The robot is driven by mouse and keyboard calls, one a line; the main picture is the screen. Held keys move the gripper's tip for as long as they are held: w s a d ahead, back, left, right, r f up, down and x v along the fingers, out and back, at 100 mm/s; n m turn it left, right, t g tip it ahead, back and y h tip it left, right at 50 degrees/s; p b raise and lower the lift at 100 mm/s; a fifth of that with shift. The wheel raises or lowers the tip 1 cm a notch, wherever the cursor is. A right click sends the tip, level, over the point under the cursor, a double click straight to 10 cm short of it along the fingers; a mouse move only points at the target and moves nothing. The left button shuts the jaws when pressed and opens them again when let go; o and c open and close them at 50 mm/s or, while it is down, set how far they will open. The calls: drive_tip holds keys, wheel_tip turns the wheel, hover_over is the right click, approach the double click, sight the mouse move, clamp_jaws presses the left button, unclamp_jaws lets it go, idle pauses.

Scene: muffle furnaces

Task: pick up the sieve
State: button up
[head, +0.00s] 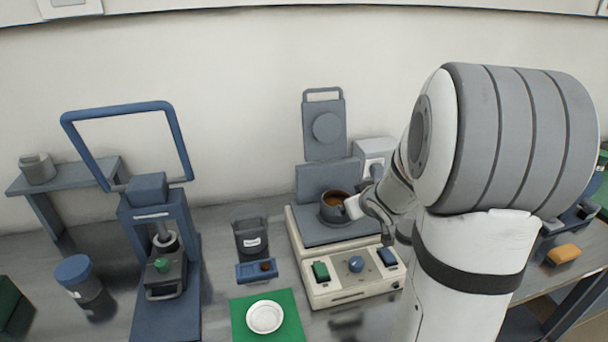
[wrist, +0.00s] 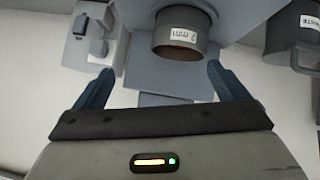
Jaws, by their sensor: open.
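The sieve (head: 333,213) is a round grey cup-like vessel with a brown inside. It stands on the grey plate of the cream device in the head view. In the wrist view the sieve (wrist: 183,45) shows at top centre, with a white label on its side, beyond the fingertips. My gripper (head: 358,206) is at the sieve's right side in the head view, very near it; I cannot tell whether it touches. In the wrist view my gripper (wrist: 160,72) has its two blue-grey fingers wide apart, with nothing between them.
The cream device (head: 335,290) has green and blue controls in front and an upright grey panel (head: 324,125) behind. A dark labelled container (head: 250,238) stands left of it. A white dish (head: 264,317) lies on a green mat (head: 240,332). A blue press (head: 165,280) stands farther left.

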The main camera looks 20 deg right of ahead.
sight(327, 197)
drive_tip(key=shift+o, duration=0.4)
drive_tip(key=w+f+n+t+y, duration=0.1)
drive_tip(key=y, duration=0.1)
drive_tip(key=w+d+f+y+p, duration=0.1)
drive_tip(key=w+f+y, duration=0.1)
drive_tip(key=shift+d+f+n+t, duration=0.1)
drive_tip(key=shift+n+t, duration=0.3)
drive_tip(key=shift+s+a+f+y+p, duration=0.15)
drive_tip(key=shift+f+y+p, duration=0.25)
drive_tip(key=shift+y, duration=0.6)
drive_tip(key=shift+a+f, duration=0.1)
drive_tip(key=shift+a, duration=0.1)
drive_tip(key=shift+n, duration=0.3)
drive_tip(key=x, duration=0.2)
drive_tip(key=p+x, duration=0.1)
drive_tip(key=x, duration=0.2)
drive_tip(key=r+x, duration=0.1)
drive_tip(key=x, duration=0.1)
drive_tip(key=shift+w+a+f+p, duration=0.2)
drive_tip(key=shift+w+p, duration=0.15)
drive_tip(key=shift+w, duration=0.2)
drive_tip(key=shift+y, duration=0.3)
drive_tip(key=shift+c, duration=0.4)
